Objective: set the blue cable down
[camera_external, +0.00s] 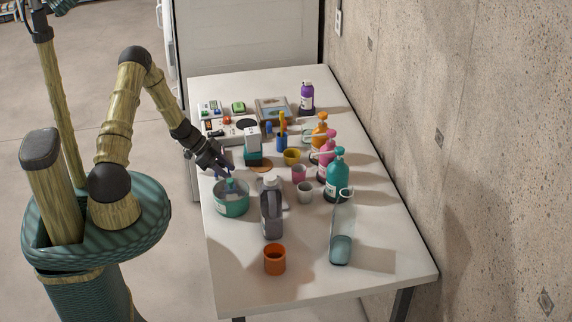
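My gripper (222,171) points down at the left side of the white table (305,281), just above a teal pot (231,206). A small teal and whitish thing (230,186) shows in the pot's opening, right below the fingertips. I cannot tell whether the fingers touch it. I cannot make out a blue cable anywhere; it may be hidden by the fingers or too small to see. The fingers are dark and small in this view, so their opening does not show clearly.
A grey bottle (271,212) stands right of the pot, an orange cup (274,260) in front. Pump bottles (337,177) and a clear bottle (342,232) line the right side. Small cups (305,192) fill the middle; devices (238,107) stand behind. The table's front left is clear.

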